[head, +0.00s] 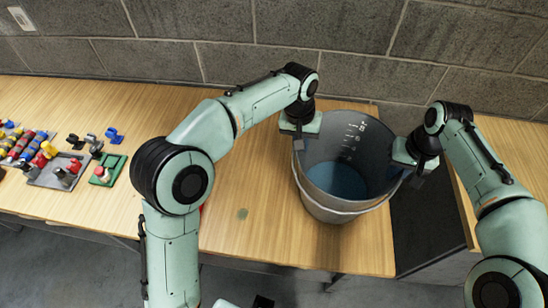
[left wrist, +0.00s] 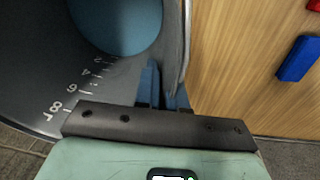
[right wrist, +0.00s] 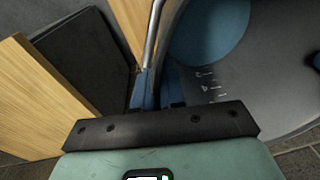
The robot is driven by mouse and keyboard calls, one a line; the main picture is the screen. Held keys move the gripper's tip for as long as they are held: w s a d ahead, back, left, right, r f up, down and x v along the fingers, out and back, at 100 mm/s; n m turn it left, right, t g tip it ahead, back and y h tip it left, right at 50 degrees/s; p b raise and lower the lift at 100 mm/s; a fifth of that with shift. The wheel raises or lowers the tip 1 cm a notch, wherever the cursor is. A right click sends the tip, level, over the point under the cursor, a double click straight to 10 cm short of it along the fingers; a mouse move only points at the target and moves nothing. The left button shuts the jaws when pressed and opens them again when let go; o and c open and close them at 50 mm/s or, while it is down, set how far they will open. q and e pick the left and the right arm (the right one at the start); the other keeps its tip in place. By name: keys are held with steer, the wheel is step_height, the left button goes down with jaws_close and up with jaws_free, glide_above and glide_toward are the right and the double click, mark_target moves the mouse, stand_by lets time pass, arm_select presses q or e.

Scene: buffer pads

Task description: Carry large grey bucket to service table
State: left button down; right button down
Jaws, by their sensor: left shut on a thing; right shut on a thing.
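The large grey bucket (head: 318,150) stands upright at the right end of the wooden table (head: 250,240); I cannot tell whether its base touches the wood. White scale marks run down its inner wall, and its inside is blue at the bottom. My left gripper (head: 298,142) is shut on the bucket's left rim. In the left wrist view its blue fingers (left wrist: 162,88) straddle the wall. My right gripper (head: 412,172) is shut on the right rim. In the right wrist view its fingers (right wrist: 155,88) are at the rim, beside the thin metal handle (right wrist: 153,35).
Coloured parts and a grey tray (head: 50,176) lie at the table's left, with a green pad (head: 108,170) beside them. A grey block wall (head: 300,40) stands behind.

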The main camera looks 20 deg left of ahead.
arm_select(q)
steer(key=shift+f, duration=0.55)
arm_select(e)
steer(key=shift+f, duration=0.6)
arm_select(q)
steer(key=c, duration=1.2)
jaws_free()
arm_select(e)
steer(key=c, duration=1.2)
jaws_free()
steer(key=shift+r, duration=0.1)
arm_select(q)
steer(key=r, duration=0.8)
steer(key=s+a+r, duration=0.1)
steer(key=r, duration=0.3)
steer(key=shift+a, duration=0.1)
arm_select(e)
steer(key=r, duration=0.8)
steer(key=d+r, duration=0.1)
steer(key=r, duration=0.2)
steer(key=shift+s+d+r, duration=0.1)
steer(key=shift+s+r, duration=0.3)
arm_select(q)
steer(key=shift+f, duration=0.1)
